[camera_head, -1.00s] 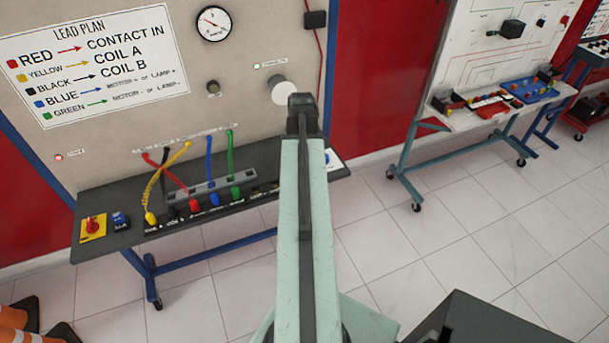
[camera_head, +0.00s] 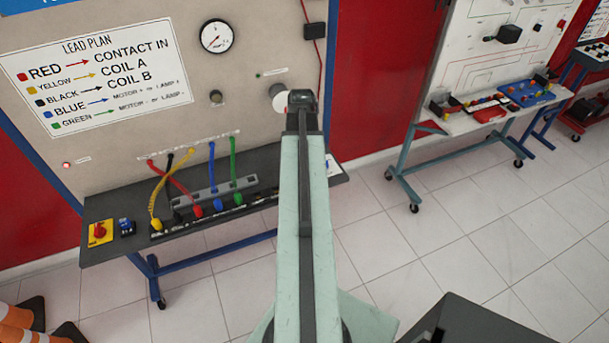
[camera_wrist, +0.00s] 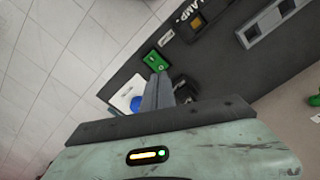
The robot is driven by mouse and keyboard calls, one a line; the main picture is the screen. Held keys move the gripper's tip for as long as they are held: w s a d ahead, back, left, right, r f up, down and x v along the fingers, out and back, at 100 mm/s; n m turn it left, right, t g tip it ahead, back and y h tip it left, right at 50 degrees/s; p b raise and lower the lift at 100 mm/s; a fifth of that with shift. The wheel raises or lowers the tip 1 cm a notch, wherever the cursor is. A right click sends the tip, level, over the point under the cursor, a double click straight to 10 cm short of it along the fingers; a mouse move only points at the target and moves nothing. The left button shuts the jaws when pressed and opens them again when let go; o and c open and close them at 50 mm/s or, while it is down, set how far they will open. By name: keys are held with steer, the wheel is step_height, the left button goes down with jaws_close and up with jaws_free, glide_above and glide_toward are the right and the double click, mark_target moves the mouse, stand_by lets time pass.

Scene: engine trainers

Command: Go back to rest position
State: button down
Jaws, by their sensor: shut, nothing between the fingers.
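My arm (camera_head: 304,220) reaches forward over the bench in the head view, and its end hides my gripper there. In the wrist view my gripper (camera_wrist: 158,88) is shut with nothing between its fingers. It is over the dark bench top, near a green square part (camera_wrist: 155,61) and a white plate (camera_wrist: 122,97) with a blue knob (camera_wrist: 136,104), partly hidden by the gripper. In the head view the bench (camera_head: 105,205) carries a row of colored leads, with the yellow lead (camera_head: 156,195), blue lead (camera_head: 213,165) and green lead (camera_head: 233,165) rising to the panel.
The upright panel (camera_head: 120,150) stands behind the bench with a gauge (camera_head: 217,36) and a pale round knob (camera_head: 280,98) close to my arm's end. A second trainer bench (camera_head: 440,122) stands right. Cones (camera_head: 22,318) are lower left. Tiled floor (camera_head: 400,250) is open between.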

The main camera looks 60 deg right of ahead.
steer(key=shift+r+p, duration=0.6)
steer(key=shift+r, duration=0.35)
steer(key=w+a+n, duration=0.4)
steer(key=w+a, duration=0.6)
steer(key=a, duration=0.3)
steer(key=w+a+n, duration=0.4)
steer(key=w+a, duration=0.7)
steer(key=a, duration=0.3)
steer(key=a+f+n+b, duration=0.3)
steer(key=a+n, duration=0.2)
steer(key=a, duration=1.7)
steer(key=shift+w+a, duration=0.25)
steer(key=shift+w, duration=0.2)
